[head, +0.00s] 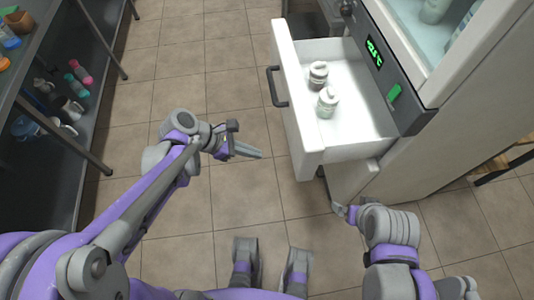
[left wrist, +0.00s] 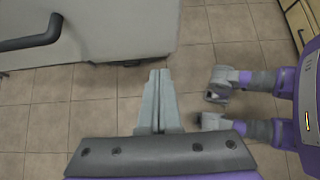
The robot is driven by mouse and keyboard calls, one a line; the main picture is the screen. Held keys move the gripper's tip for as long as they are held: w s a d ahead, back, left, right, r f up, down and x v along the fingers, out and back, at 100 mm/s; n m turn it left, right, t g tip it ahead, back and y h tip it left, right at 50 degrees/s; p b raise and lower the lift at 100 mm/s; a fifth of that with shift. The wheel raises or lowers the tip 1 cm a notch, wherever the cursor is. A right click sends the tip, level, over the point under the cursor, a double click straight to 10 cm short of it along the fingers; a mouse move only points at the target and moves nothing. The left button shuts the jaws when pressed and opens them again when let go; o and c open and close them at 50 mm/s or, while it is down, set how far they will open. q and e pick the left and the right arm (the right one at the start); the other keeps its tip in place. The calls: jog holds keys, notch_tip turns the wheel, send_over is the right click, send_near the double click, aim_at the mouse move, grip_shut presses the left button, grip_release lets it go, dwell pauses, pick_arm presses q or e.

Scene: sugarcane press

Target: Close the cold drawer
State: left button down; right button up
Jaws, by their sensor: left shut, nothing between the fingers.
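The cold drawer (head: 309,130) is white and stands pulled out from the fridge cabinet. Its dark handle (head: 277,87) is on the front face, and the handle also shows at the upper left of the left wrist view (left wrist: 30,42). Two small white bottles, one farther (head: 318,75) and one nearer (head: 327,102), stand inside the drawer. My left gripper (head: 260,154) is shut and empty, to the left of the drawer front and apart from it. Its closed fingers also show in the left wrist view (left wrist: 158,85). My right gripper (head: 345,213) is near the drawer's near lower corner; its fingers are too small to read.
The cabinet has a panel with a green display (head: 374,51) and a green switch (head: 393,93). A dark shelf rack (head: 100,110) with bottles and cups stands at the left. The tiled floor (head: 185,75) between rack and drawer is clear.

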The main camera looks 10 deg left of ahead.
aim_at(373, 145)
pick_arm(q)
jog(key=x, duration=0.3)
jog(key=r+b+x, duration=0.1)
jog(key=x, duration=0.3)
jog(key=d+x, duration=0.1)
jog(key=x, duration=0.2)
jog(key=shift+w+d+b, duration=0.25)
jog(key=shift+d+b, duration=0.05)
jog(key=shift+d, duration=0.05)
jog(key=shift+w+d, duration=0.2)
jog(key=shift+d, duration=0.35)
jog(key=w+d, duration=0.2)
jog(key=d, duration=0.6)
jog(key=w+d, duration=0.3)
jog(key=d, duration=0.5)
jog(key=w+d+b, duration=0.1)
jog(key=w+d, duration=0.2)
jog(key=d, duration=0.6)
jog(key=shift+d, duration=0.15)
jog(key=shift+w+d, duration=0.15)
jog(key=shift+d, duration=0.05)
jog(key=shift+r, duration=0.1)
